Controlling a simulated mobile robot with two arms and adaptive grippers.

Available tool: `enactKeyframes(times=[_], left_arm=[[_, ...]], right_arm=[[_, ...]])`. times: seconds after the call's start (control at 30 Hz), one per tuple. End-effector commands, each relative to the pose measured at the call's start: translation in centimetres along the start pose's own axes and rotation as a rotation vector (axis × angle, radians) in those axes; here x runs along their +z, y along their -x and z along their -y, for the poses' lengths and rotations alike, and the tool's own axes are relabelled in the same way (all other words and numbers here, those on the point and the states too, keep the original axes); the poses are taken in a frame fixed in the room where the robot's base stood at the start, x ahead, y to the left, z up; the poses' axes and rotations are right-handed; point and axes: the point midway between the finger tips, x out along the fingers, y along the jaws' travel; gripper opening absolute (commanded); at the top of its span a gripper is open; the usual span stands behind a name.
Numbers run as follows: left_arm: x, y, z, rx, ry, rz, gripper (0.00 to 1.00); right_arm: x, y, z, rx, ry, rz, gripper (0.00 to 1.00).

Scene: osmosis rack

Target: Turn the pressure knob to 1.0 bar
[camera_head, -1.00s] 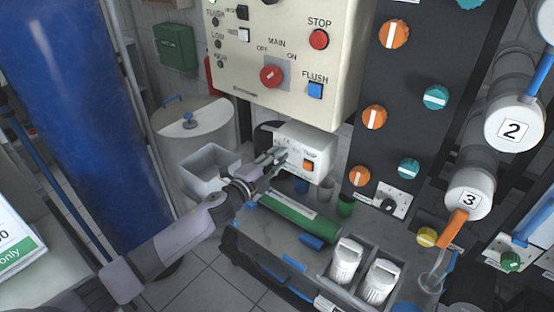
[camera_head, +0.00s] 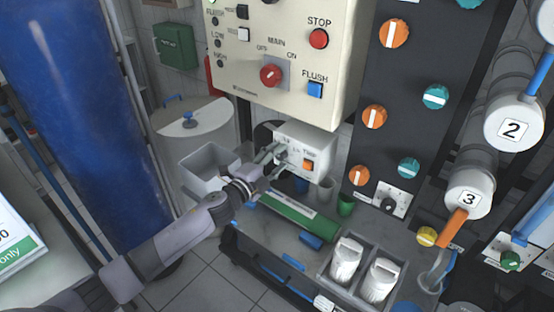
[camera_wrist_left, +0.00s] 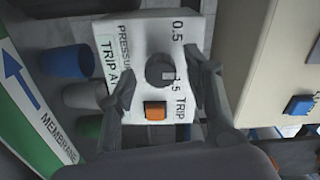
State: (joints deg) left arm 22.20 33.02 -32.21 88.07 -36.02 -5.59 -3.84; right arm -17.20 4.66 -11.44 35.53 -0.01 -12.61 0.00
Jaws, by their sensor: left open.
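The pressure knob (camera_wrist_left: 160,70) is a small dark grey round knob on the face of a white box (camera_wrist_left: 150,30). It has a pale mark on its lower right side, close to the printed 1.5. A printed 0.5 stands above it, and I cannot read a 1.0. My left gripper (camera_wrist_left: 164,76) is open, with one finger on each side of the knob and no clear grip on it. In the head view my left gripper (camera_head: 272,159) is at the front of the white box (camera_head: 318,146), and its fingers partly hide the knob. My right gripper is not in view.
An orange switch (camera_wrist_left: 155,110) sits just below the knob. A beige control panel (camera_head: 240,60) hangs above the box. A green membrane tube (camera_head: 300,217) and small cups (camera_head: 345,204) are below it. A grey open bin (camera_head: 207,165) stands to the left.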

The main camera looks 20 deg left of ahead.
Motion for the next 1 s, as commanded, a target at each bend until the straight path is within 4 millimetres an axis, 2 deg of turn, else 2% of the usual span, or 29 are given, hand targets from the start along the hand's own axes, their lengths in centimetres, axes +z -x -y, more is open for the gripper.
enactKeyframes(times=[0.23, 0.37, 0.8, 1.0], left_arm=[[0.0, 0.1, 0.0, -0.001, 0.0, 0.0, 0.46], [0.0, 1.2, -0.1, 0.001, 0.0, 0.0, 0.46], [0.0, 9.7, -0.1, 0.002, 0.001, 0.001, 0.46], [0.0, 11.6, -0.1, 0.0, 0.0, 0.001, 0.46]], right_arm=[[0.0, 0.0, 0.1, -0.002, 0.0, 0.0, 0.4], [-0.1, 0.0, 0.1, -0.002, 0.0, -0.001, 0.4], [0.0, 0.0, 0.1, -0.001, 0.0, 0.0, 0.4], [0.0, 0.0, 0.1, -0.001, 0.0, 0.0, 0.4]])
